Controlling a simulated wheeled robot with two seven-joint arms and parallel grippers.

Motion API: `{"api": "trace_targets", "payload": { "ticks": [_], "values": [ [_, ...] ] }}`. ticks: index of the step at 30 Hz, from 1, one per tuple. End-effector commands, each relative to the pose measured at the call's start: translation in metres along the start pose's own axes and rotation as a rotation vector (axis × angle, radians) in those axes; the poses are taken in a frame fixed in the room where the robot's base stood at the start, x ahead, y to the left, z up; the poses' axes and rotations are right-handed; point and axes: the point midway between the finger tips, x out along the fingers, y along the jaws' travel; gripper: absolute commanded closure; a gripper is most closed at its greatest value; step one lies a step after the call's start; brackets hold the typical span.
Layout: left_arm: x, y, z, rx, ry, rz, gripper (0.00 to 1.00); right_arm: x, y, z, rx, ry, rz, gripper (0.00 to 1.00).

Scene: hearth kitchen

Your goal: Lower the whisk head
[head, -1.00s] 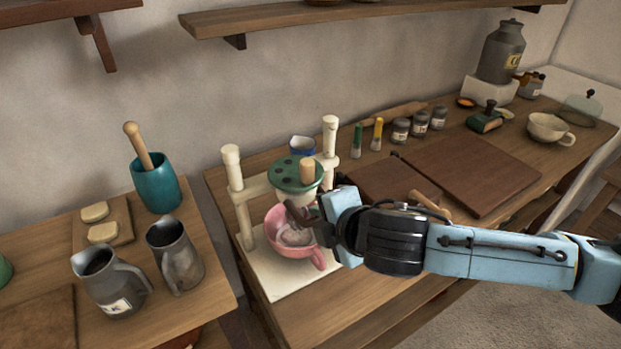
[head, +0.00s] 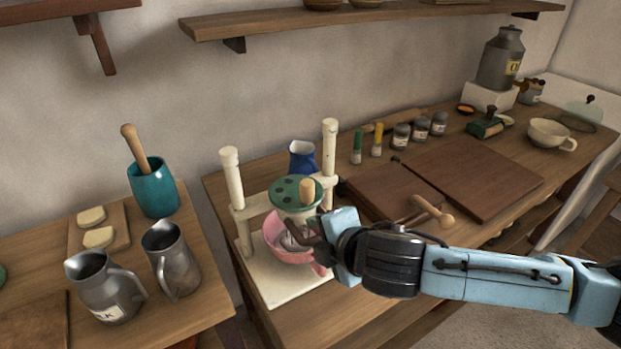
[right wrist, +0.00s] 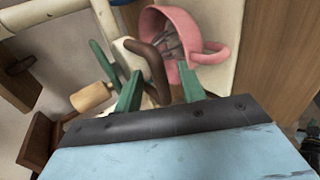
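The whisk stand has two cream posts (head: 233,190), a crossbar and a green disc head (head: 285,190) with a wooden knob (head: 307,189). A pink cup-like bowl (head: 285,250) stands below on the cream base (head: 275,287). In the right wrist view, whisk wires (right wrist: 172,42) reach into the pink bowl (right wrist: 191,22). My right gripper (head: 322,232) is at the head's right side. Its green fingers (right wrist: 160,85) are apart, with the brown bent handle (right wrist: 157,70) between them and a gap visible on one side. Contact is unclear. My left gripper is out of view.
A blue jug (head: 302,157) stands behind the stand. Dark boards (head: 465,175) and a wooden tool (head: 430,210) lie to the right. Metal jugs (head: 172,258) and a teal mortar (head: 153,190) occupy the separate left table.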

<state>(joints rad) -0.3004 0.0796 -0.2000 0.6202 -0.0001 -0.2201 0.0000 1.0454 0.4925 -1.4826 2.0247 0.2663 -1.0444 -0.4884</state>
Motion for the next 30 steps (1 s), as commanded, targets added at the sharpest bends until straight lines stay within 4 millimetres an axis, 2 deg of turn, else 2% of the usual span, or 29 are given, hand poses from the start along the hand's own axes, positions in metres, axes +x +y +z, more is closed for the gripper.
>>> {"api": "trace_targets", "payload": {
  "ticks": [11,18,30],
  "values": [
    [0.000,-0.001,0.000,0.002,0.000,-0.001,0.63,0.000,0.001,0.000,0.001,0.000,0.001,0.60],
    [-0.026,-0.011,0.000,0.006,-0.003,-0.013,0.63,-0.027,0.003,0.001,0.001,0.000,0.000,0.60],
    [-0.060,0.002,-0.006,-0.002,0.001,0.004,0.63,-0.065,0.002,0.001,0.001,-0.001,-0.001,0.60]
  ]
}}
